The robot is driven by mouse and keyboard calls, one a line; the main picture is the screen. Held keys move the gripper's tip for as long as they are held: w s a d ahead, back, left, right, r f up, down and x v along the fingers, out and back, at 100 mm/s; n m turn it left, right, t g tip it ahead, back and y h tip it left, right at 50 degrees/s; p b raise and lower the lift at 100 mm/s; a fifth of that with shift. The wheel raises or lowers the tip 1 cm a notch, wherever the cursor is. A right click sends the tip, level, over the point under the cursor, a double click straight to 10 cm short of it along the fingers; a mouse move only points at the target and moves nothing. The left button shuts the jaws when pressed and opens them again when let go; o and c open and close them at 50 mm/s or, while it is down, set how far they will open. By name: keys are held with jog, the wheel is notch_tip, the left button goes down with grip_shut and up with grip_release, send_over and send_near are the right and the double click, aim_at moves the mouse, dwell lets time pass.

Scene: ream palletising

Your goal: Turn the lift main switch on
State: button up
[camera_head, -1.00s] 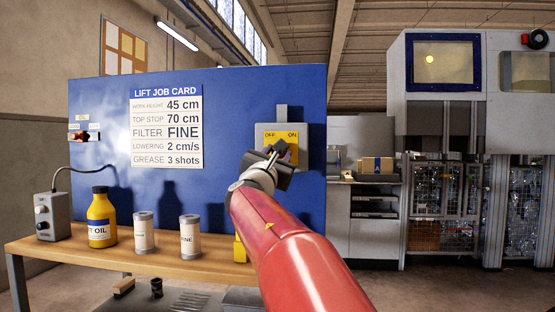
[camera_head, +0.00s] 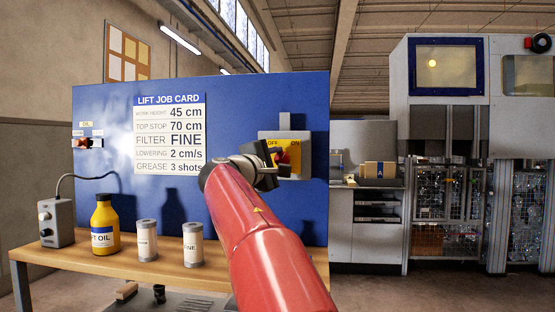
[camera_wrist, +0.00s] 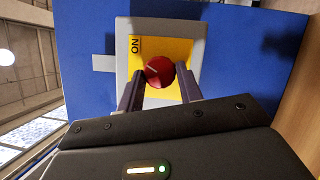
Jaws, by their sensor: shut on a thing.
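The lift main switch is a grey box (camera_head: 306,165) with a yellow plate (camera_head: 295,148) on the blue panel, marked OFF at left and ON at right. Its red knob (camera_head: 284,157) shows beside my gripper (camera_head: 275,154). In the wrist view the round red knob (camera_wrist: 159,71) sits between the two dark fingers of my gripper (camera_wrist: 160,82), which are shut on it. The ON label (camera_wrist: 136,45) shows there on the yellow plate (camera_wrist: 180,50). The OFF label is hidden in that view. I cannot tell which label the knob points to.
The blue panel (camera_head: 240,110) carries a job card (camera_head: 170,134) and a small oil selector (camera_head: 88,143) at left. The wooden bench (camera_head: 80,262) below holds a control box (camera_head: 57,222), a yellow oil bottle (camera_head: 104,225) and two filter cans. Machines stand at right.

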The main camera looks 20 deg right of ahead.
jog(key=shift+r+m+g+y+p, duration=0.15)
jog(key=shift+m+g+y+p, duration=0.4)
jog(key=shift+m, duration=1.05)
jog(key=o, duration=1)
jog(key=b+v, duration=0.1)
jog(key=v, duration=0.6)
jog(key=shift+s+a, duration=0.25)
jog(key=shift+a, duration=0.05)
